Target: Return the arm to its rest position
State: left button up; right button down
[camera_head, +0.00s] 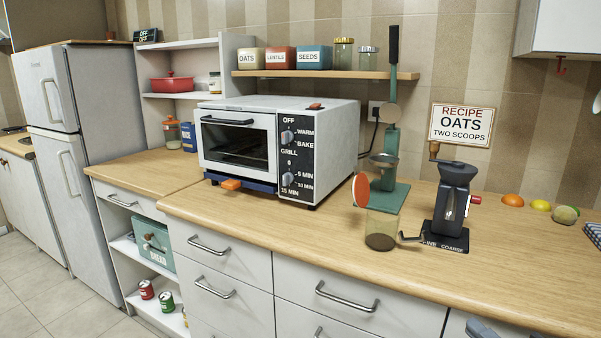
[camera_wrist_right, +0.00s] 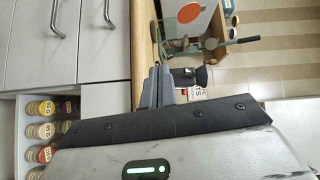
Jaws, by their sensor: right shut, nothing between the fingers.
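My right gripper (camera_head: 480,330) shows only in part at the bottom right edge of the head view, low in front of the drawer fronts and below the countertop edge. In the right wrist view, my right gripper (camera_wrist_right: 156,86) has its fingers together with nothing between them. It lies in front of the counter's front edge, apart from the things on top. My left gripper is in neither view.
The wooden countertop (camera_head: 300,222) holds a white oven (camera_head: 330,110), a green press stand (camera_head: 390,197), a glass jar (camera_head: 381,232) and a dark grinder (camera_head: 452,210). The wrist view shows several jars in an open drawer (camera_wrist_right: 22,145).

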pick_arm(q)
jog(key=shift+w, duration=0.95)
pick_arm(e)
jog(key=s+a+f+n+g, duration=0.3)
jog(key=a+f+n, duration=0.4)
jog(key=f, duration=0.3)
jog(key=s+a+f+n+g, duration=0.3)
jog(key=s+a+f+n, duration=0.3)
jog(key=f+n, duration=0.3)
notch_tip(320, 180, down, 2)
jog(key=shift+s+a+n+h, duration=0.15)
jog(key=shift+a+n+h, duration=0.2)
jog(key=shift+a, duration=0.45)
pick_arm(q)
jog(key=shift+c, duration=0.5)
